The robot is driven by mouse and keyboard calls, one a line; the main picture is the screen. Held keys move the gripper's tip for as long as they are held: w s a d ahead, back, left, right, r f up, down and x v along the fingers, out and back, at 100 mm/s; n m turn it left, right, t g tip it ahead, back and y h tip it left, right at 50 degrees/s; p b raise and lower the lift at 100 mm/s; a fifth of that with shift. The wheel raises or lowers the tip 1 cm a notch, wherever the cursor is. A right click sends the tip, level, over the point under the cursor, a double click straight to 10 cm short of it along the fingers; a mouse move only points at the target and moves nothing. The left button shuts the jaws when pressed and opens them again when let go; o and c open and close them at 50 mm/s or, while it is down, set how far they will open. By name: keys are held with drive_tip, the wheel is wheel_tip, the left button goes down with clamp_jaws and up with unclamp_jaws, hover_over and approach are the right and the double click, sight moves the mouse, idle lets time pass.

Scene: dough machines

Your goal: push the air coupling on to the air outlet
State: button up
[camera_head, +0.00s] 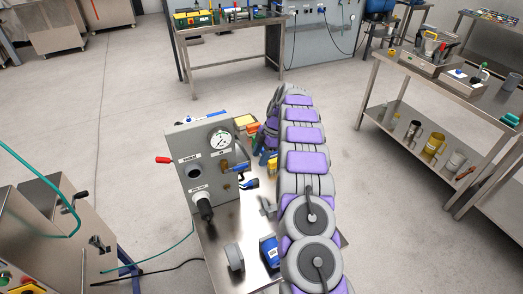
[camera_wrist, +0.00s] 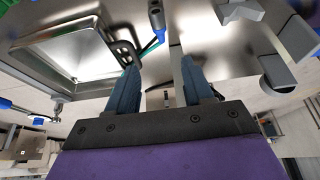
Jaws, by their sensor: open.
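A grey panel (camera_head: 185,174) with a round gauge (camera_head: 220,140) stands on a steel bench in the head view. On its right side are small brass fittings (camera_head: 227,187) and blue parts (camera_head: 240,172); which is the air outlet or the coupling is too small to tell. In the wrist view, a blue-and-dark connector-like part (camera_wrist: 157,14) with a teal line lies beyond my fingertips. I cannot tell whether it is the coupling. My gripper (camera_wrist: 160,62) is open, with nothing clearly between its fingers. In the head view my purple-and-grey arm hides the gripper.
A red lever (camera_head: 163,160) sticks out left of the panel, and a black plug (camera_head: 205,209) at its front. In the wrist view, a metal basin (camera_wrist: 38,45) is at left.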

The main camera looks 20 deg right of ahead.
sight(249, 183)
drive_tip(key=b+x, duration=0.2)
drive_tip(key=x, duration=1.2)
drive_tip(key=shift+d, duration=0.1)
drive_tip(key=shift+c, duration=0.3)
clamp_jaws()
drive_tip(key=shift+r, duration=0.1)
drive_tip(key=shift+r, duration=2.45)
drive_tip(key=shift+s+f, duration=0.1)
